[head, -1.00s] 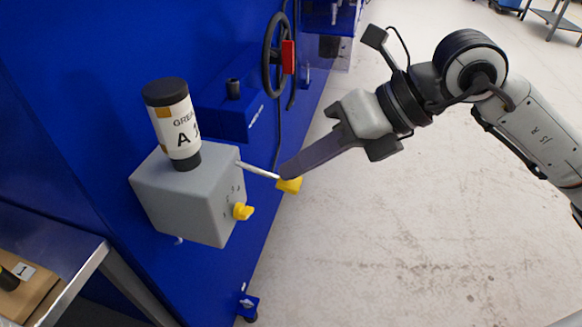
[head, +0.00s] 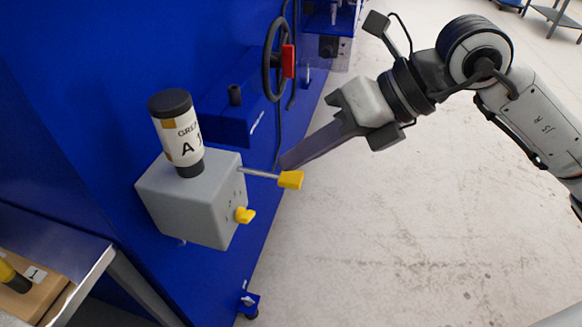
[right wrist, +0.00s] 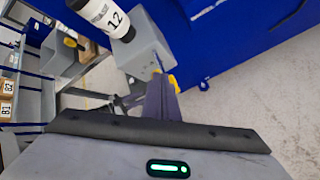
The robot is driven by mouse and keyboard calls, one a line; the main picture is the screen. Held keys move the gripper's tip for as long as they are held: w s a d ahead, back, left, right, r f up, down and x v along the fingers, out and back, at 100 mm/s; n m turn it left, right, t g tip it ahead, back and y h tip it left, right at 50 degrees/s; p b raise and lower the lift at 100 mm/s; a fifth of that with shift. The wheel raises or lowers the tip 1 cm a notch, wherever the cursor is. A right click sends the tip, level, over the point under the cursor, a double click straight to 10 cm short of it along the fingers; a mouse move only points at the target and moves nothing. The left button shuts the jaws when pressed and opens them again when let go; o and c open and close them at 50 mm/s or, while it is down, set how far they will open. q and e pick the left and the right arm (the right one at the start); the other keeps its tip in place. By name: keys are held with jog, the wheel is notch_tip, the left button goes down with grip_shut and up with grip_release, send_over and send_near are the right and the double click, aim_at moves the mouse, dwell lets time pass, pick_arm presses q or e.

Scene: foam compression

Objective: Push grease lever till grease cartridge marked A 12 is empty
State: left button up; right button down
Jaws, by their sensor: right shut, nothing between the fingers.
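The grease cartridge (head: 180,136), white with a black cap and an "A 1…" label, stands upright on the grey pump box (head: 190,199) at the blue machine. In the right wrist view the cartridge (right wrist: 105,17) shows "12". The grease lever (head: 290,180) is a thin metal rod with a yellow end, sticking out of the box's right side. My right gripper (head: 285,163) is shut and empty, its fingertips just above the lever's yellow end. Whether they touch is hard to tell. In the right wrist view the fingers (right wrist: 160,95) partly hide the lever. My left gripper is out of view.
A yellow knob (head: 244,215) sits on the box's front below the lever.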

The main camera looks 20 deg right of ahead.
jog(key=shift+r, duration=0.3)
notch_tip(320, 180, up, 5)
jog(key=p, duration=0.4)
jog(key=shift+f, duration=0.1)
dwell(0.7)
